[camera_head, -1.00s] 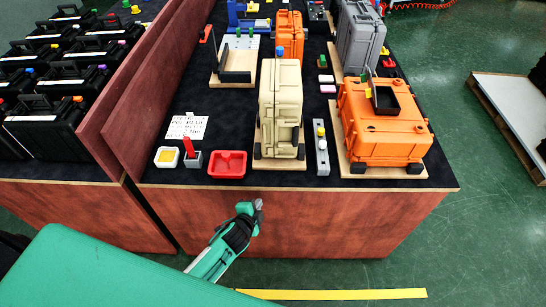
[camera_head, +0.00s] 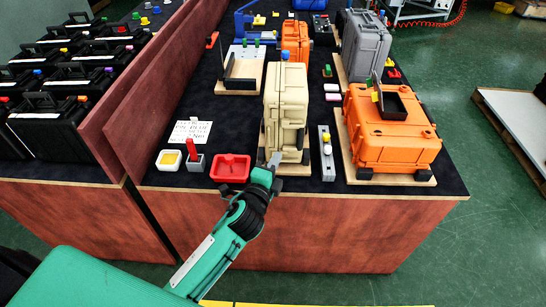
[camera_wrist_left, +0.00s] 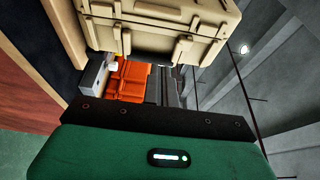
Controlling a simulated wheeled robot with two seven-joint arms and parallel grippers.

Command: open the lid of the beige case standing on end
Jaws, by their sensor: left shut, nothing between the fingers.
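The beige case (camera_head: 287,108) stands on end on a wooden board near the front edge of the black table. In the head view its lid looks closed. My left gripper (camera_head: 274,160) is shut and empty, in front of the lower part of the case. Its tip overlaps the case in the picture; I cannot tell whether it touches. In the left wrist view the case (camera_wrist_left: 160,22) fills the top, with latches along its edge. The fingers do not show clearly there. My right gripper is not in view.
A red tray (camera_head: 231,168) lies left of the case, beside a small red-handled switch (camera_head: 195,158). A grey strip with knobs (camera_head: 326,155) and an orange case (camera_head: 392,130) stand to the right. A grey case (camera_head: 364,48) is behind. Green floor lies beyond the table edge.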

